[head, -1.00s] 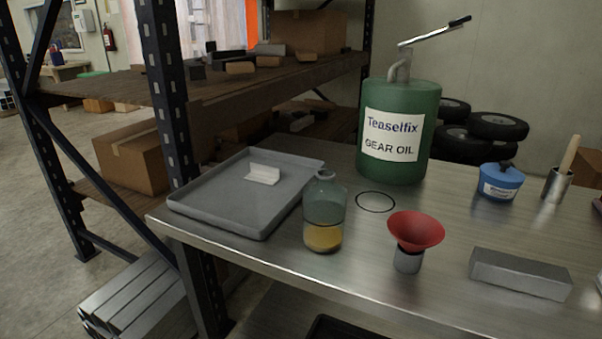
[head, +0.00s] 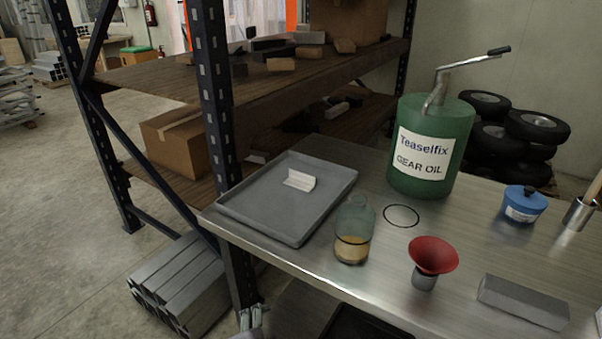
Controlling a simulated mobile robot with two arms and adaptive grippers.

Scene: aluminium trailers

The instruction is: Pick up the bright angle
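The bright angle (head: 299,180) is a small pale L-shaped piece. It lies in the far half of the grey tray (head: 262,218) at the left end of the metal bench, with one flange standing up. What looks like the fingertips of my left gripper (head: 250,318) shows at the bottom edge, below and in front of the bench, well apart from the angle. The picture cuts it off, and its opening is unclear.
An oil bottle (head: 353,233) stands close to the tray's right side. A red funnel (head: 433,255), a grey block (head: 523,302), a green gear oil drum (head: 432,145) and a blue can (head: 524,204) stand further right. A rack upright (head: 219,110) rises just left of the tray.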

